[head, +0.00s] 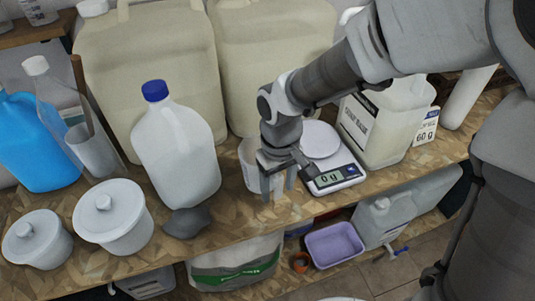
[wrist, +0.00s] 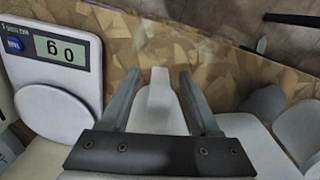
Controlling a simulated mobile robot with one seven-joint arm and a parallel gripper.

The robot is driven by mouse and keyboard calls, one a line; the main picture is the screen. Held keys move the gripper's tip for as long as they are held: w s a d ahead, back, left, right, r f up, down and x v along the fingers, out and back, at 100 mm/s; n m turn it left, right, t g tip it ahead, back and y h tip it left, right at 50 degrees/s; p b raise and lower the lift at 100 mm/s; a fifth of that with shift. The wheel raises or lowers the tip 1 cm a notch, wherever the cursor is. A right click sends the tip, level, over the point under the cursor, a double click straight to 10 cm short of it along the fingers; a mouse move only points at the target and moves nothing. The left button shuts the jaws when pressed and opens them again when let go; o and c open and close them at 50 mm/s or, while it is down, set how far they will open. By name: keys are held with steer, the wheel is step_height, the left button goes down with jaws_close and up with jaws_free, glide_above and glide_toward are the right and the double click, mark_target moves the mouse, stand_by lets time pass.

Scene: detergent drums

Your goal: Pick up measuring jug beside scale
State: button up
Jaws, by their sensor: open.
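The scale (head: 338,176) stands on the wood-patterned shelf, with a round white pan and a display reading 0 g. It shows at the left of the wrist view (wrist: 85,25). The white measuring jug (head: 248,166) stands just left of the scale, partly hidden behind my gripper (head: 279,186). My gripper is open, fingers pointing down at the jug. In the wrist view, a pale part of the jug (wrist: 160,100) lies between the two open fingers (wrist: 159,75), with a gap on each side. I cannot tell whether either finger touches it.
A blue-capped white jug (head: 178,150), lidded pots (head: 113,212) and a dark grey scoop (head: 187,221) stand to the left. Large beige drums (head: 150,60) stand behind; a white canister (head: 385,125) is right of the scale. The shelf's front strip (head: 265,215) is clear.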

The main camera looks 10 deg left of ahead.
steer(key=shift+f, duration=0.9)
steer(key=shift+c, duration=0.3)
jaws_close()
